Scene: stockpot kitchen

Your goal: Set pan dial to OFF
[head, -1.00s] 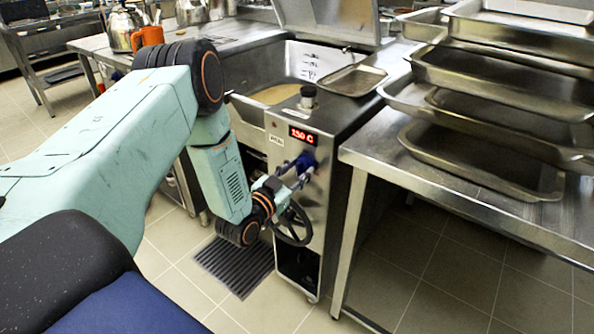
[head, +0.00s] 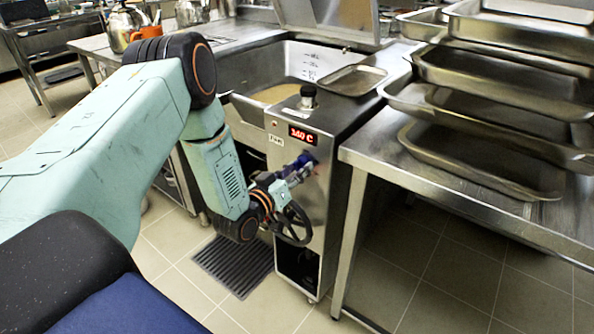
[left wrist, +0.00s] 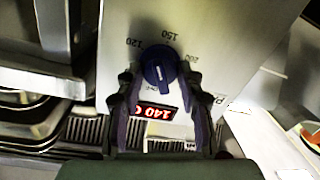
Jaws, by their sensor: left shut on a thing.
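The blue pan dial (head: 305,160) is on the front panel of the steel pan unit, just below a red display (head: 302,135). My left gripper (head: 296,172) is shut on the dial. In the left wrist view, its fingers lie on both sides of the round dial (left wrist: 160,72). The numbers 120, 150 and 200 show around the dial. The display (left wrist: 156,113) there reads 140 C. I cannot clearly tell the dial's exact pointing. My right gripper is not in view.
The open pan (head: 275,93) is behind the panel. A steel table (head: 450,190) with stacked trays (head: 500,70) stands at the right. A floor grate (head: 232,265) lies in front.

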